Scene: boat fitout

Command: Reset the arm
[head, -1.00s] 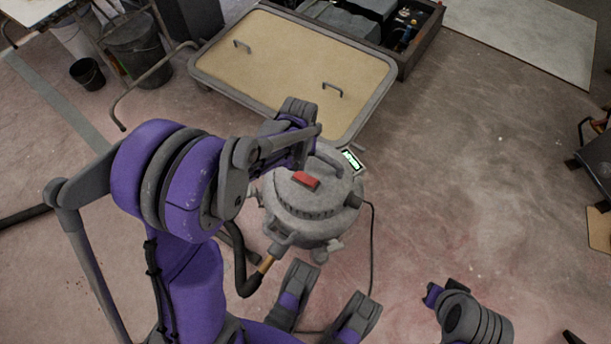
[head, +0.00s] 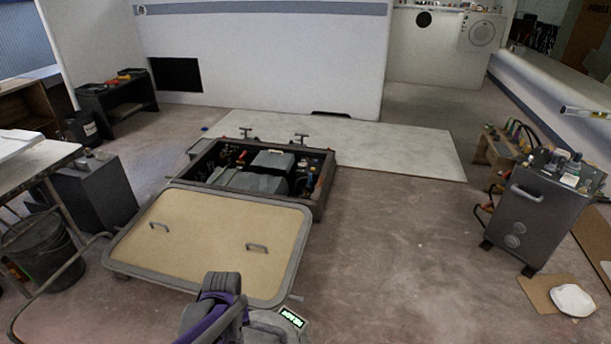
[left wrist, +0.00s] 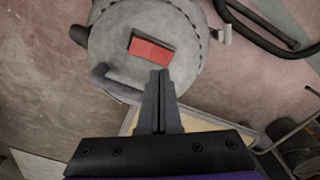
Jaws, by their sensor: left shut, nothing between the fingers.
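My left gripper (left wrist: 160,78) is shut and empty in the left wrist view. Its fingertips point at the round lid of a grey shop vacuum (left wrist: 105,45), just beside the red switch (left wrist: 152,50). I cannot tell whether they touch the lid. In the head view only a purple and grey part of my left arm shows at the bottom edge, over the vacuum top (head: 268,328), which is mostly cut off. My right gripper is in neither current view.
A tan hatch panel (head: 205,240) with two handles lies before an open bay (head: 318,200) holding dark equipment. A black bucket (head: 45,250) and table (head: 38,160) stand left. A grey cabinet (head: 535,220) stands right. The floor between (head: 400,260) is clear.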

